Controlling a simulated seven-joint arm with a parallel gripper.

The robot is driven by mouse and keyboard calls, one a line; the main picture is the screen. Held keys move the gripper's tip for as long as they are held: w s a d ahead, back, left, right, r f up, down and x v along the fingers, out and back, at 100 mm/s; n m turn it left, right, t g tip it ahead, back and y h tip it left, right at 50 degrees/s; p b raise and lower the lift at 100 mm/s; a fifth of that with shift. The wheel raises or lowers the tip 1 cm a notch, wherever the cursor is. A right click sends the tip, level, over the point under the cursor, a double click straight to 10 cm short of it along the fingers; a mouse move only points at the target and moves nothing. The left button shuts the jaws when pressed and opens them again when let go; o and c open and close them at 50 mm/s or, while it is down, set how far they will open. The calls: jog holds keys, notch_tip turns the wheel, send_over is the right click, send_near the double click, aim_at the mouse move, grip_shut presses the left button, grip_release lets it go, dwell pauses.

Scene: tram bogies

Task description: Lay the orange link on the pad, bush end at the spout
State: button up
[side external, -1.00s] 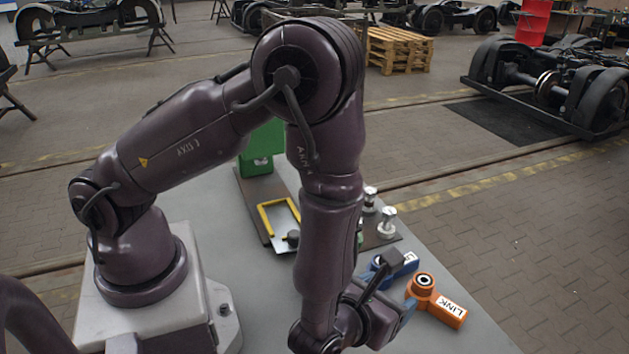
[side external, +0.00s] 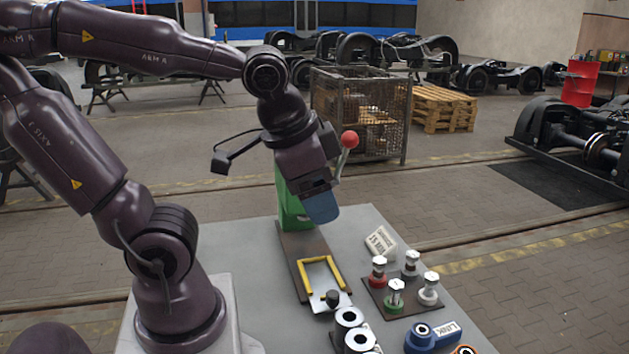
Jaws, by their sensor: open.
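The orange link (side external: 465,350) is cut off by the bottom edge; only the top of its round bush end shows, on the table beside a blue link (side external: 420,338). A yellow U-shaped frame (side external: 323,261) stands on a dark base plate around a pale area, which looks like the pad (side external: 320,277). A green housing (side external: 288,205) stands at the plate's far end; its spout cannot be made out.
A red-ball lever (side external: 349,140) rises beside my gripper. A dark board (side external: 392,300) holds several bolts with coloured collars. Pale ringed parts (side external: 349,317) stand near the bottom edge, and a printed sign (side external: 381,243) stands behind the board. The table is clear left of the base plate.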

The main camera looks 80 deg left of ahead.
jog(key=shift+o, duration=0.4)
jog(key=shift+s+d+r+n+t+h, duration=0.15)
jog(key=shift+d+r+n+t+h, duration=0.1)
jog(key=shift+r+n+t+h, duration=0.15)
jog(key=shift+s+d+r+n+t+h, duration=0.2)
jog(key=shift+r+n+t, duration=0.1)
jog(key=shift+r, duration=0.2)
